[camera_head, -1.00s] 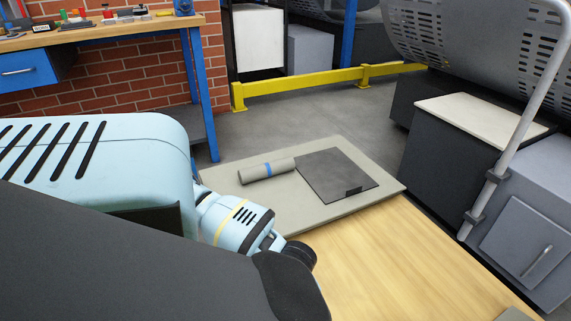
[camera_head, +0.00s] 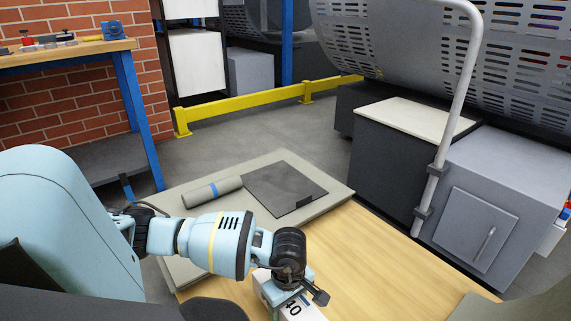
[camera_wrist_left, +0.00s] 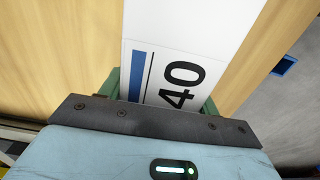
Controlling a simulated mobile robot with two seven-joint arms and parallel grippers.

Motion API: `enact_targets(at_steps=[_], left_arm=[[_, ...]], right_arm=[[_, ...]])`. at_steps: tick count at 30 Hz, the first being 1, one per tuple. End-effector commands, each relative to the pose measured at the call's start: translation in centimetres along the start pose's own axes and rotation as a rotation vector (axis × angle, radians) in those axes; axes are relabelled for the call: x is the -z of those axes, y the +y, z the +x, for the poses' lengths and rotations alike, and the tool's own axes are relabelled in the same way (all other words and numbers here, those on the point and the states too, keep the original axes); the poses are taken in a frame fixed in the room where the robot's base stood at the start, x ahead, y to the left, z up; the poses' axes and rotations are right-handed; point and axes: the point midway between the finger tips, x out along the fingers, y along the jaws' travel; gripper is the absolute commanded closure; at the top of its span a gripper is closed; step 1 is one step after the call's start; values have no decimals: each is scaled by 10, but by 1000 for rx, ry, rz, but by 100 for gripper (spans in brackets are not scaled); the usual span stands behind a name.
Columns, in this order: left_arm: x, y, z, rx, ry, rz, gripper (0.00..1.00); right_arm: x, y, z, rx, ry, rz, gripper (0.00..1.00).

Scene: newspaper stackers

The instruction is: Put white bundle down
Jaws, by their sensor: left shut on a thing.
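The white bundle (camera_head: 300,308) carries a black "40" and shows at the bottom of the head view, over the wooden table top (camera_head: 370,255). In the left wrist view the bundle (camera_wrist_left: 205,30) fills the middle and also shows a blue stripe. My left gripper (camera_wrist_left: 160,95) is shut on it, with a green finger on each side. In the head view my left gripper (camera_head: 284,294) is partly hidden by its own wrist. I cannot tell whether the bundle touches the wood. My right gripper is not in view.
A grey mat (camera_head: 335,193) beyond the wood bears a grey roll with a blue band (camera_head: 213,192) and a dark flat plate (camera_head: 285,188). Grey cabinets (camera_head: 490,205) and a pale pole (camera_head: 448,130) stand at the right. A blue-legged workbench (camera_head: 70,55) is at the left.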

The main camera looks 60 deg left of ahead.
Motion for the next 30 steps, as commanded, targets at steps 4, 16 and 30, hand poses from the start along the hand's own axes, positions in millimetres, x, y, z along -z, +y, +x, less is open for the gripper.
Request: enact_targets(at_steps=[4,16,30], left_arm=[[0,6,13,-1,-1,0,96],[1,6,34,-6,-1,0,96],[1,5,38,-1,-1,0,17]], right_arm=[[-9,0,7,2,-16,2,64],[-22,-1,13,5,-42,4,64],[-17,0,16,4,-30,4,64]])
